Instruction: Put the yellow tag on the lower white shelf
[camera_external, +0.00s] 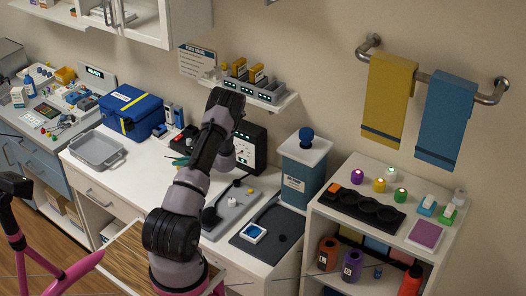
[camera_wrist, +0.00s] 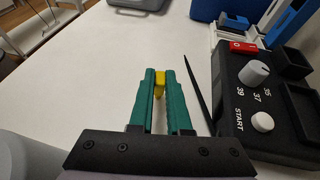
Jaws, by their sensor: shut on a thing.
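My gripper's green fingers (camera_wrist: 160,76) are shut on the yellow tag (camera_wrist: 159,83), a small yellow piece whose end shows between the fingertips. In the external view my gripper (camera_external: 180,161) is mostly hidden behind my arm, over the white counter, and the tag cannot be made out. A white shelf unit (camera_external: 440,262) stands at the right; its lower shelf (camera_external: 340,283) bears an orange bottle and a purple bottle. A small white wall shelf (camera_external: 290,101) hangs above the counter with a grey rack on it. I cannot tell which shelf is the one named.
A black device with a dial and START button (camera_wrist: 260,95) stands close to the right of my fingers. A blue box (camera_external: 131,110) and a grey tray (camera_external: 97,151) are on the counter (camera_external: 140,165). A blue-grey canister (camera_external: 300,170) stands between my arm and the shelf unit.

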